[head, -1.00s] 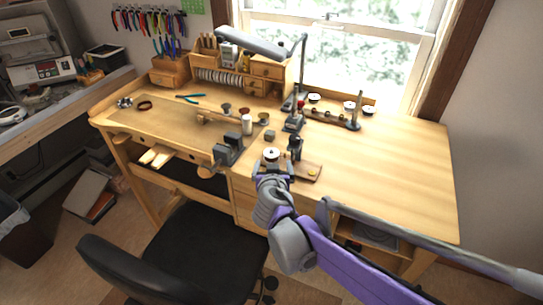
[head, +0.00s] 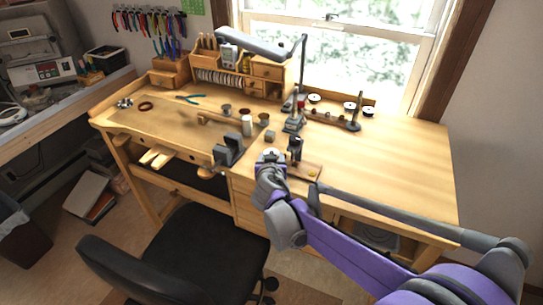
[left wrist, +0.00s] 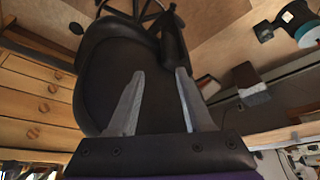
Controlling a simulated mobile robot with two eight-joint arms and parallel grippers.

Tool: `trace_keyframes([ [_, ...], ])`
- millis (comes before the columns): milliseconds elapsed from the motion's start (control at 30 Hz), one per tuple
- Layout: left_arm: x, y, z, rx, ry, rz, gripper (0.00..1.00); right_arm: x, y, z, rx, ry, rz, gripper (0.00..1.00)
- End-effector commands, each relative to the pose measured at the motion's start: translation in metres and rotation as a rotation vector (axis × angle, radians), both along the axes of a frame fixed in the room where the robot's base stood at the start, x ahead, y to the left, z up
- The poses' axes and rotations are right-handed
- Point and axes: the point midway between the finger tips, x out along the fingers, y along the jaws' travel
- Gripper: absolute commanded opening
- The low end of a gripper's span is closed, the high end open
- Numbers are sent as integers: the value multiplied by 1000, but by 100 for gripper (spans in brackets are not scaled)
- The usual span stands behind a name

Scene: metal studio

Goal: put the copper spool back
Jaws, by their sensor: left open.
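A small spool with a pale round top (head: 271,154) is at the front of the wooden workbench, just beyond my right gripper (head: 270,162). My right gripper reaches the spool, but its fingers are mostly hidden by the wrist, so I cannot tell whether they grip it. Copper wire on this spool is not clear at this size. More pale-topped spools stand at the back right of the bench, one (head: 315,98) at the left and another (head: 350,105) further right. My left gripper (left wrist: 160,74) is open and empty, with the dark chair beyond it; it is outside the head view.
A small wooden board (head: 305,171) and a dark upright tool (head: 295,147) are close to my right gripper. A bench vise (head: 229,149) is to the left. The bench's right side (head: 410,165) is clear. A black chair (head: 180,250) stands in front.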

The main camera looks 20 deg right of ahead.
Motion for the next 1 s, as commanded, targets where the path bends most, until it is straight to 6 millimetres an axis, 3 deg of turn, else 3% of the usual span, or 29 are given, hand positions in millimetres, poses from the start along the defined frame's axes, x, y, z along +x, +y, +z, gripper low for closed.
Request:
trace_keyframes([
  [33,0,0,0,0,0,0,50,0,0,0,0,0,0,33],
  [200,0,0,0,0,0,0,50,0,0,0,0,0,0,4],
  [267,0,0,0,0,0,0,50,0,0,0,0,0,0,0],
  [467,0,0,0,0,0,0,50,0,0,1,0,0,0,0],
  [667,1,0,3,0,-1,0,50,0,0,15,0,0,0,0],
  [1000,3,0,14,0,-6,0,50,0,0,75,1,0,0,0],
])
